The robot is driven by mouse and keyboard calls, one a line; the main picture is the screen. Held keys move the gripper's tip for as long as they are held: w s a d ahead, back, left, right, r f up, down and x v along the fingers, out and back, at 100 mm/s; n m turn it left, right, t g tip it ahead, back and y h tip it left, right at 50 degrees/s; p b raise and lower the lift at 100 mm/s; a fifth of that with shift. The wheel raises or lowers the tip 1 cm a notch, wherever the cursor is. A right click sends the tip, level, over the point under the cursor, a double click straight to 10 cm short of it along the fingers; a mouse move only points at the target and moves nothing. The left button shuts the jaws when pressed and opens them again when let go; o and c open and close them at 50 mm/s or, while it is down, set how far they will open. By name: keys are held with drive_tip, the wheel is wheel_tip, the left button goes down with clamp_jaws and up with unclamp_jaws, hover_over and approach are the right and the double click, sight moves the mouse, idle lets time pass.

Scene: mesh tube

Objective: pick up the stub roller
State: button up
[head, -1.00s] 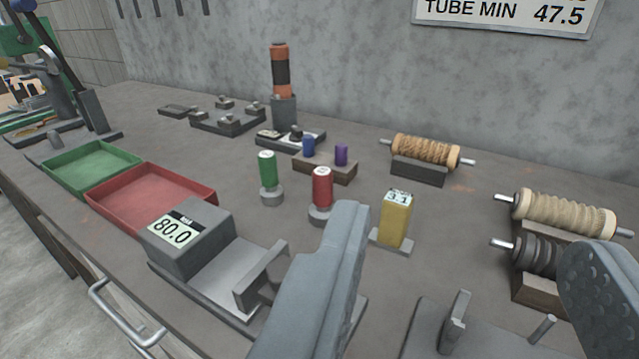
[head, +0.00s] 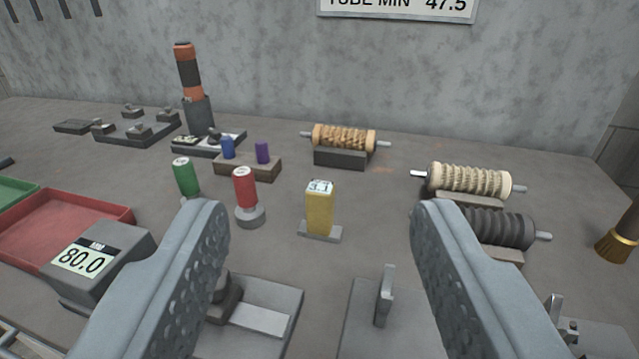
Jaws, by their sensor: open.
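Three rollers with metal axle ends show in the head view; none is labelled, so I cannot tell for sure which is the stub roller. A brown roller (head: 344,139) with orange-tan ends rests on a dark block at the back centre. A cream ribbed roller (head: 470,180) lies on a wooden stand at the right. A dark ribbed roller (head: 497,229) lies in front of it, its left end hidden by my right finger. My gripper (head: 320,215) is open and empty, its fingers wide apart in the foreground, nearer than all the rollers.
A yellow block (head: 320,207) stands upright between the fingers in the picture. Red (head: 246,188) and green (head: 186,177) cylinders stand left of it. A grey gauge (head: 98,262) reading 80.0 and a red tray (head: 62,228) are at the left. A brass-ended brush (head: 616,243) stands far right.

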drive_tip(key=shift+o, duration=0.2)
drive_tip(key=o, duration=0.3)
drive_tip(key=shift+o, duration=0.2)
drive_tip(key=n+g, duration=1.5)
drive_tip(key=g, duration=0.3)
hover_over(486, 213)
drive_tip(key=f, duration=1.1)
drive_tip(key=shift+w+a+f, duration=0.25)
drive_tip(key=shift+a+f, duration=0.1)
drive_tip(key=shift+f, duration=0.05)
drive_tip(key=shift+s+d+f, duration=0.1)
drive_tip(key=shift+d+f, duration=0.1)
drive_tip(key=shift+f, duration=1.1)
drive_tip(key=shift+s+d+f, duration=0.1)
drive_tip(key=shift+d+f, duration=0.05)
drive_tip(key=shift+f, duration=1.15)
